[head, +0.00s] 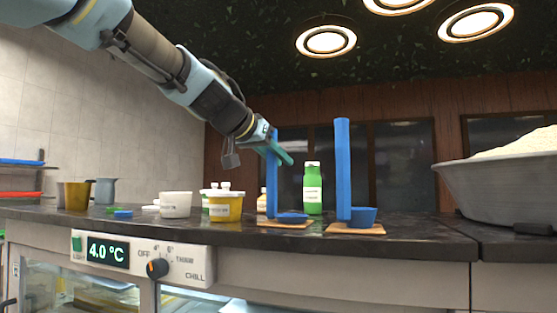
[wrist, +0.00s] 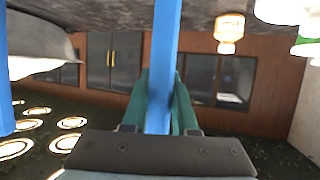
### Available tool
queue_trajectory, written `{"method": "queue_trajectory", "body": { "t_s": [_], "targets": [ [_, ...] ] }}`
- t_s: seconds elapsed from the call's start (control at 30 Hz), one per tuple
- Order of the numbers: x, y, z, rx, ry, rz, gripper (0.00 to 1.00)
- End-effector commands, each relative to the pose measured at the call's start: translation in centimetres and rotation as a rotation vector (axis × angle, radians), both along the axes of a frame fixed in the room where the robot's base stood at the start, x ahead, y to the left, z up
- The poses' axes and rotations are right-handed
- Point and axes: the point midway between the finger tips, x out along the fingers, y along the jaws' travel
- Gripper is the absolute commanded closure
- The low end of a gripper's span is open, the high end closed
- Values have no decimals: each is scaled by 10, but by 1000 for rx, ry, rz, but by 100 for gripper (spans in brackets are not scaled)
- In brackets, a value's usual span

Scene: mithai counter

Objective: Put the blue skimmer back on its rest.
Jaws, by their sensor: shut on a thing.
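The blue skimmer (head: 272,185) has a tall upright handle and a flat, shallow head (head: 291,216) at the bottom right. My gripper (head: 279,148), with teal fingers, is shut on the upper part of this handle. The wrist view shows the blue handle (wrist: 164,50) between the fingers (wrist: 160,100). The skimmer's head is low over a small wooden rest (head: 285,224) on the counter. I cannot tell whether it touches the rest.
A blue ladle (head: 343,170) with a deeper cup stands on another wooden rest (head: 356,230) to the right. A green bottle (head: 313,188) stands behind, between them. A yellow tub (head: 226,208) and white tub (head: 176,205) are left. A large metal bowl (head: 500,190) is far right.

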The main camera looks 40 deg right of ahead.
Motion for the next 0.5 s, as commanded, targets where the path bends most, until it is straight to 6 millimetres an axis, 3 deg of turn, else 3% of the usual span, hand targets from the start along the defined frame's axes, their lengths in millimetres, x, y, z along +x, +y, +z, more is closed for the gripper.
{"method": "queue_trajectory", "body": {
  "t_s": [0.27,0.3,0.5],
  "targets": [
    [0,0,-3,-1,-1,0,100],
    [0,0,-3,0,-1,0,72],
    [0,0,-2,0,0,0,50]
  ]
}}
